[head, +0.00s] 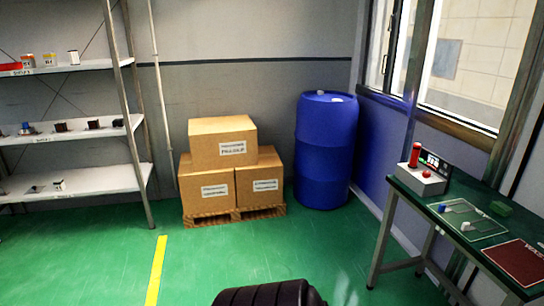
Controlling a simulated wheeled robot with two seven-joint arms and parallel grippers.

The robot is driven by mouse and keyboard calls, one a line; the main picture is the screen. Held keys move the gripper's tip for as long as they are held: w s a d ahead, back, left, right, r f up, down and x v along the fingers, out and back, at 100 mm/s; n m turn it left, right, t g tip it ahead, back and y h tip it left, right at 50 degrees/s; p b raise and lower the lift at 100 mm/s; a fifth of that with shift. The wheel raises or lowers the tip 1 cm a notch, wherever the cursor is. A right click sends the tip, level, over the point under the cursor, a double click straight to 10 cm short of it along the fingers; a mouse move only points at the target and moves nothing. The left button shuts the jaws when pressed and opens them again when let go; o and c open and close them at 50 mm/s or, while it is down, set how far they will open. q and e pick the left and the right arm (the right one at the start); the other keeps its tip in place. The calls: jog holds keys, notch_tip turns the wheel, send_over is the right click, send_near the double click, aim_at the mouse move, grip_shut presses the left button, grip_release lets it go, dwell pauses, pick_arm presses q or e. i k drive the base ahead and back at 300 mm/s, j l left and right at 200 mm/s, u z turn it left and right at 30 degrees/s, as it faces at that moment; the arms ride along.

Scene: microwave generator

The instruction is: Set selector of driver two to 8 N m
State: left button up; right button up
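No driver marked two and no selector with a readable N m scale can be made out in the head view. A small grey device (420,181) with an upright red part (415,154) stands at the far end of the green-topped table (400,205) on the right. A small dark panel with a lit display (434,162) is behind it. I cannot tell whether any of these is a driver. Neither of my grippers is in view.
A clear tray (468,219) with small items and a dark red mat (518,262) lie on the table. Cardboard boxes (222,135) on a pallet and a blue barrel (326,150) stand at the back. Shelves (80,183) stand left. Green floor (200,270) in the middle is open.

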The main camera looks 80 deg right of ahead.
aim_at(426, 175)
jog(key=z, duration=3.8)
jog(key=i+l+u, duration=0.1)
jog(key=i+u, duration=0.15)
jog(key=u, duration=0.2)
jog(key=i+l+u, duration=0.15)
jog(key=u, duration=0.35)
jog(key=i+l, duration=0.05)
jog(key=i, duration=0.05)
